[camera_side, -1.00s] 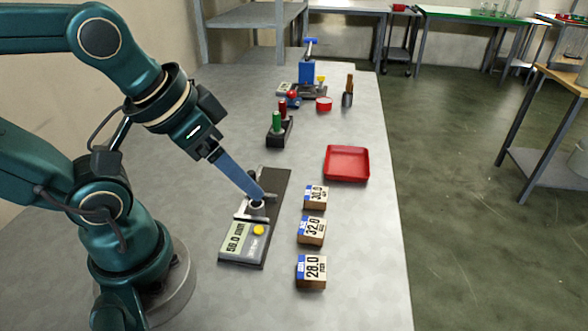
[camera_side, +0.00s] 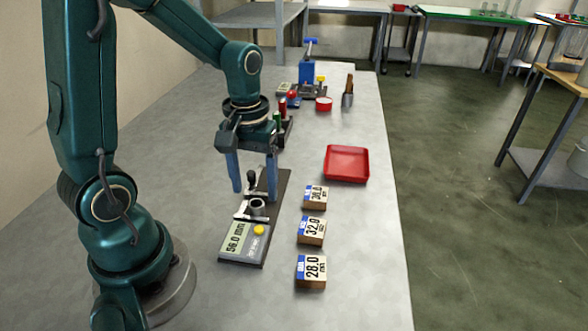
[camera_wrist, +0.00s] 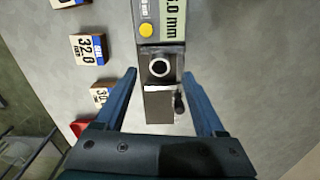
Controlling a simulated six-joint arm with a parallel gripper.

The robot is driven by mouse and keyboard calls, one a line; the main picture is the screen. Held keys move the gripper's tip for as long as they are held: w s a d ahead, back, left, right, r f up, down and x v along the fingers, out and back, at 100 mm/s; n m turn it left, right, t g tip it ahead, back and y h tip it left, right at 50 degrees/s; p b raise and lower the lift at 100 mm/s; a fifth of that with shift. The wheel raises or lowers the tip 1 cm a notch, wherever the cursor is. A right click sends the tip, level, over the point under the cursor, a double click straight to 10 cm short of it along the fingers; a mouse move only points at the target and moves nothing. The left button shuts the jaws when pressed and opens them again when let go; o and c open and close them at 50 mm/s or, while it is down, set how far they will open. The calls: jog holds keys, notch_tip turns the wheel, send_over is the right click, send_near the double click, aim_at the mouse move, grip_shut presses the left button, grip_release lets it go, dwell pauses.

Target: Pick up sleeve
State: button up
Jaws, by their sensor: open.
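The sleeve (camera_side: 257,206) is a small grey ring-shaped tube standing upright on the measuring gauge (camera_side: 247,241), between its silvery jaws. In the wrist view the sleeve (camera_wrist: 160,68) shows from above as a pale ring with a dark hole, close below the gauge's yellow button. The gauge display reads about 56.0 mm. My gripper (camera_side: 254,196) is open, with its two blue fingers pointing down over the gauge's rail, behind the sleeve in the side view. In the wrist view my fingers (camera_wrist: 160,73) stand wide apart on either side of the gauge, and nothing is held.
Labelled blocks, 30.0 (camera_side: 315,197), 32.0 (camera_side: 311,231) and 28.0 (camera_side: 311,271), stand in a row right of the gauge. A red tray (camera_side: 346,164) lies beyond them. A dark rack with a green-topped piece (camera_side: 277,118) and a blue press (camera_side: 307,72) stand farther back.

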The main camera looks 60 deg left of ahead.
aim_at(256, 203)
jog(key=shift+f, duration=2.25)
grip_shut()
